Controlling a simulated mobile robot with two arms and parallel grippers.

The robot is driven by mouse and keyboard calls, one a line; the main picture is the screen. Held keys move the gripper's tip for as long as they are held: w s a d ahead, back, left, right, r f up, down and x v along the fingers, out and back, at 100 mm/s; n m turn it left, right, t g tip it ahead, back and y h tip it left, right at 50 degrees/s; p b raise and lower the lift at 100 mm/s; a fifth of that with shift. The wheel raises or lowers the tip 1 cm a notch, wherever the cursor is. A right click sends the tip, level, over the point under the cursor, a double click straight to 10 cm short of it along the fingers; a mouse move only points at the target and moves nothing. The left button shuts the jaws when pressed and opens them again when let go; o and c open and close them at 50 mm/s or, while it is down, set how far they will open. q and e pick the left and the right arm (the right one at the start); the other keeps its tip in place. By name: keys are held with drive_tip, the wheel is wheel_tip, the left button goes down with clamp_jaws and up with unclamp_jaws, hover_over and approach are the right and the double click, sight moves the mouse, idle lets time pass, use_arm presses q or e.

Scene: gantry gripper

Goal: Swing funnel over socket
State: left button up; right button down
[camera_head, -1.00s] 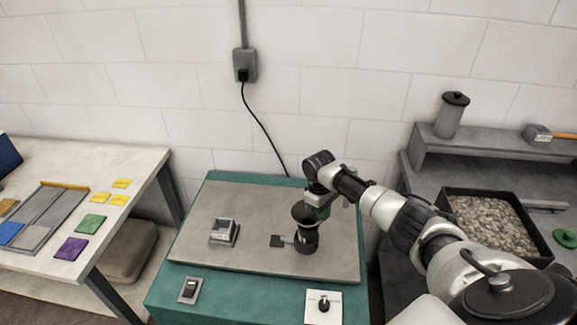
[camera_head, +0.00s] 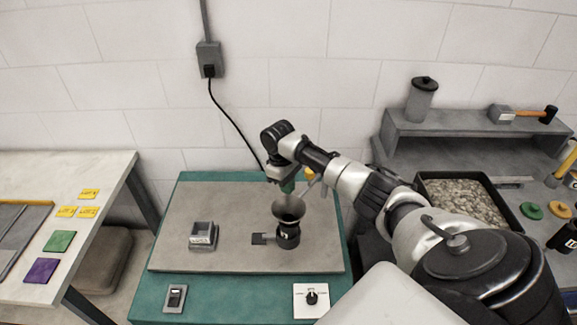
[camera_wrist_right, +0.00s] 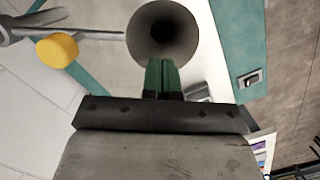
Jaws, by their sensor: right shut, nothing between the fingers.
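The grey funnel (camera_head: 289,209) shows in the head view with its wide mouth up, in line with a black cylindrical base (camera_head: 288,237) on the grey bench plate. Whether the funnel touches this base, or whether the base is the socket, I cannot tell. My right gripper (camera_head: 288,187) is just above the funnel's rim, with green fingertips pointing down. In the right wrist view its green fingers (camera_wrist_right: 162,76) are together and empty, and overlap the edge of the round funnel mouth (camera_wrist_right: 163,32). My left gripper is not in view.
A yellow knob (camera_head: 309,174) with a thin rod beside it is close to my right wrist. A small grey block (camera_head: 202,235) stands left of the funnel. A switch (camera_head: 175,298) and a dial (camera_head: 311,298) are at the front. A gravel tray (camera_head: 424,181) is at right.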

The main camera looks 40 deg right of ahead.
drive_tip(key=shift+r+b, duration=0.5)
drive_tip(key=shift+r, duration=2.4)
drive_tip(key=s+a+f+n+t, duration=0.1)
drive_tip(key=s+a+f, duration=0.55)
drive_tip(key=a, duration=0.35)
drive_tip(key=s+a+f+n+t, duration=0.2)
drive_tip(key=s+a+f, duration=0.4)
drive_tip(key=s+a, duration=0.25)
drive_tip(key=s+a+r+m+t, duration=0.1)
drive_tip(key=s+a+r+m, duration=0.15)
drive_tip(key=s, duration=0.55)
drive_tip(key=s+a+r+m+t, duration=0.1)
drive_tip(key=s+r+m+t, duration=0.15)
drive_tip(key=s, duration=0.45)
wheel_tip(320, 180, down, 32)
drive_tip(key=s+n+g+b, duration=0.1)
drive_tip(key=s+g+b, duration=0.1)
drive_tip(key=g+b, duration=0.15)
use_arm(q)
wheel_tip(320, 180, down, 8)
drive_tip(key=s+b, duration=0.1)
drive_tip(key=b, duration=0.2)
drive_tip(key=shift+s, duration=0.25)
use_arm(e)
drive_tip(key=s+d+f, duration=0.3)
drive_tip(key=s+f, duration=1.2)
drive_tip(key=f, duration=0.1)
drive_tip(key=shift+s+d, duration=0.15)
drive_tip(key=shift+d, duration=0.05)
